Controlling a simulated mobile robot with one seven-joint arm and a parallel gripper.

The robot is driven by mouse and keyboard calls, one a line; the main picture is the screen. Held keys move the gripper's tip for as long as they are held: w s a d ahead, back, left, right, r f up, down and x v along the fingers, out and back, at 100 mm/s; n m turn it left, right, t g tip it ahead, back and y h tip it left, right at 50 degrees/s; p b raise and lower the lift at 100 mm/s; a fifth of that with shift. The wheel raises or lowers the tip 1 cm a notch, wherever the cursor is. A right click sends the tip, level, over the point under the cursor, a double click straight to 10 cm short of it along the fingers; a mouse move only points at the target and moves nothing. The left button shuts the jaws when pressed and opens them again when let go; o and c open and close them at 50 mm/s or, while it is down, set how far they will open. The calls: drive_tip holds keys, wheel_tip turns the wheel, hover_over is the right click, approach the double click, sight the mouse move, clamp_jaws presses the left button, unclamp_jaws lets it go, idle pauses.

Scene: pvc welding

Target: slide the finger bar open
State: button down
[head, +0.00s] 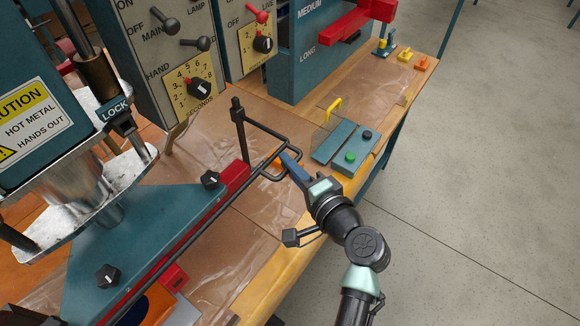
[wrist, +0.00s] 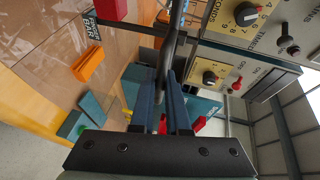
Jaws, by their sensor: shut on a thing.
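The finger bar (head: 258,125) is a thin black rod frame. It reaches from an upright post at the front of the teal machine bed (head: 150,235) to a looped end over the table's right part. My gripper (head: 287,160) is shut on the rod near this looped end. In the wrist view the black rod (wrist: 170,58) runs down between the two blue fingers of my gripper (wrist: 161,98). A "FINGER BAR" label (wrist: 93,29) also shows there. The fingers partly hide the held stretch of the rod.
A teal control box with a green button (head: 350,157) and a yellow handle (head: 333,108) are close to the gripper. A "LOCK" plate (head: 115,111) and dial panels stand left. Open floor lies right.

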drive_tip(key=shift+r, duration=0.45)
drive_tip(key=c, duration=0.9)
unclamp_jaws()
drive_tip(key=shift+f, duration=0.1)
drive_tip(key=b+v, duration=0.1)
drive_tip(key=v, duration=1.2)
